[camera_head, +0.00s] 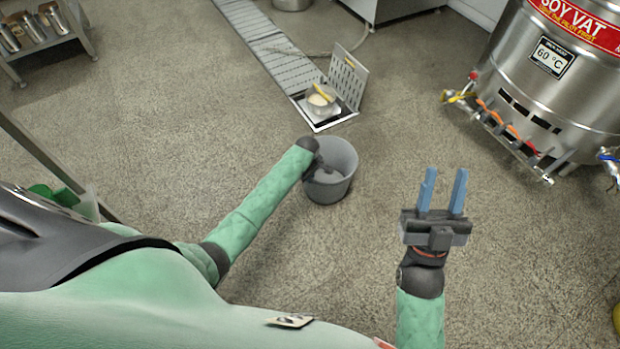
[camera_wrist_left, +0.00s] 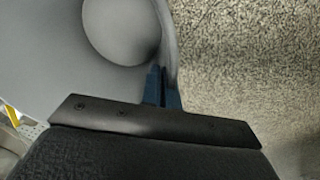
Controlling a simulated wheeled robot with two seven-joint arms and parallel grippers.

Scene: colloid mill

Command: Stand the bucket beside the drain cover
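The grey bucket (camera_head: 333,187) is upright just in front of the open drain pit; I cannot tell whether its base touches the floor. The perforated drain cover (camera_head: 346,78) stands tilted up at the pit's right side. My left gripper (camera_head: 324,170) reaches the bucket's left side, its fingers mostly hidden in the head view. In the left wrist view its blue fingers (camera_wrist_left: 162,88) are close together, with the bucket's wall (camera_wrist_left: 166,50) between them. My right gripper (camera_head: 446,172) is open and empty, right of the bucket.
A pot with a yellow-handled tool (camera_head: 320,97) sits in the drain pit (camera_head: 318,121). Slatted drain grating (camera_head: 272,44) runs away behind it. A steel soy vat (camera_head: 545,85) with hoses stands right. A rack with containers (camera_head: 40,40) is far left. Floor around the bucket is clear.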

